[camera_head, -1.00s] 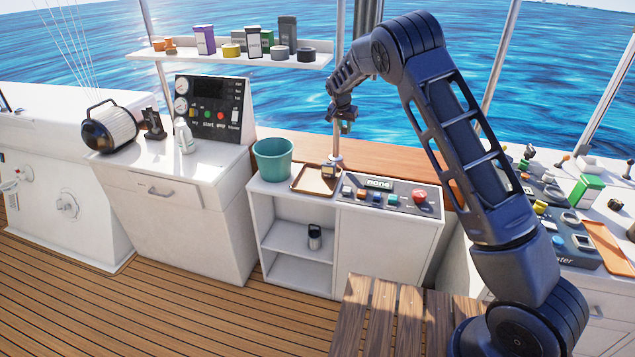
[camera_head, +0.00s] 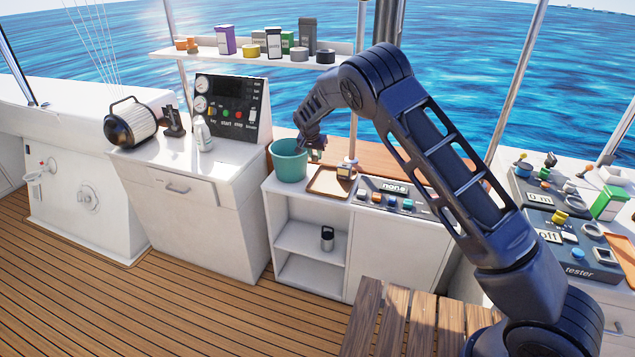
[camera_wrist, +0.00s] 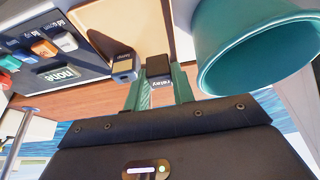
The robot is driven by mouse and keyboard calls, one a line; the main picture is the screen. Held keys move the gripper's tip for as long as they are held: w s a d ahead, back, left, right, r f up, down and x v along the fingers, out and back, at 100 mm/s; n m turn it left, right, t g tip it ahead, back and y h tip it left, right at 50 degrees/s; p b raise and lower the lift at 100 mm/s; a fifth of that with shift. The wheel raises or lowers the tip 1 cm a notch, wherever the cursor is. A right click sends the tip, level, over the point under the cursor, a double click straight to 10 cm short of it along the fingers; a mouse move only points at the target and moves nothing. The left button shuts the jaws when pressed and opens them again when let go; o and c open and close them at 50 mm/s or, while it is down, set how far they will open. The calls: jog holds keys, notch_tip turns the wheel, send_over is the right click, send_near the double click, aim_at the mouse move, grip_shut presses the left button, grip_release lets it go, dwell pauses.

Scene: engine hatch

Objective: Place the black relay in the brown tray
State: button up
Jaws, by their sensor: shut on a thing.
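In the head view my gripper (camera_head: 316,150) hangs at the right rim of the teal bucket, left of and above the brown tray (camera_head: 322,190); the relay is too small there to make out clearly. The tray also shows in the wrist view (camera_wrist: 175,35), beyond the held relay. A second small block with a tan top (camera_wrist: 124,66) sits at the tray's edge and also shows in the head view (camera_head: 344,172).
The teal bucket (camera_head: 288,162) stands close to my gripper, left of the tray. A control panel (camera_head: 395,194) with coloured buttons and a "none" display lies right of the tray. A shelf (camera_head: 270,60) with boxes and tape rolls hangs behind. Much of the tray is bare.

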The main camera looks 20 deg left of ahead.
notch_tip(320, 180, down, 14)
jog(key=shift+r, duration=0.2)
dwell(0.4)
jog(key=shift+f, duration=0.1)
jog(key=o, duration=0.7)
jog(key=v, duration=1.2)
